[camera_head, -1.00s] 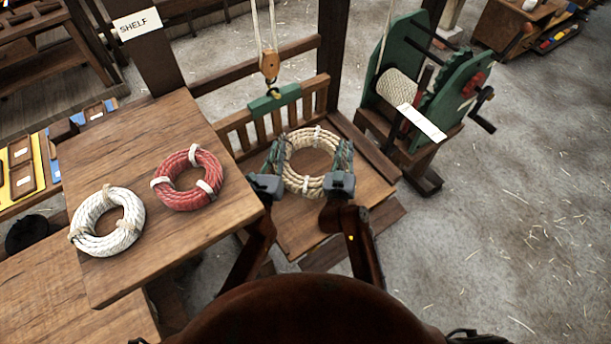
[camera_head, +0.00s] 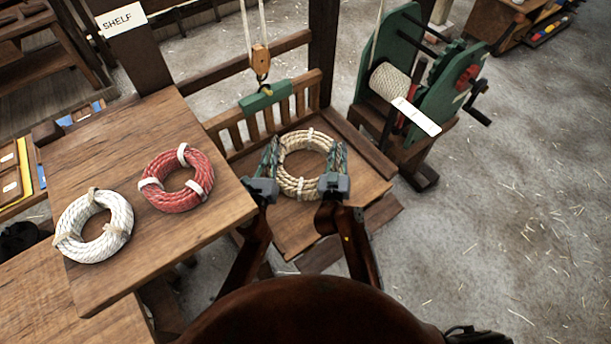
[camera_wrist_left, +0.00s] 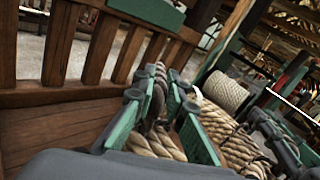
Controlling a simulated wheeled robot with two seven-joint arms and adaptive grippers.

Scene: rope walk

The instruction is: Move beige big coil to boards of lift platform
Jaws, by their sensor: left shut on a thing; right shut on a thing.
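The beige big coil (camera_head: 305,139) is held between my two grippers over the wooden boards of the lift platform (camera_head: 300,231). My left gripper (camera_head: 268,164) is shut on its left side, and my right gripper (camera_head: 337,162) is shut on its right side. In the left wrist view, the fingers of my left gripper (camera_wrist_left: 160,112) close around the beige rope (camera_wrist_left: 228,137), close to the boards (camera_wrist_left: 50,140). I cannot tell whether the coil touches the boards.
A red coil (camera_head: 177,200) and a white coil (camera_head: 72,228) lie on the shelf top (camera_head: 150,130) at left. The platform's slatted rail (camera_head: 232,133) and a green bar with pulley (camera_head: 264,100) stand behind the coil. A green winch (camera_head: 437,110) stands at right.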

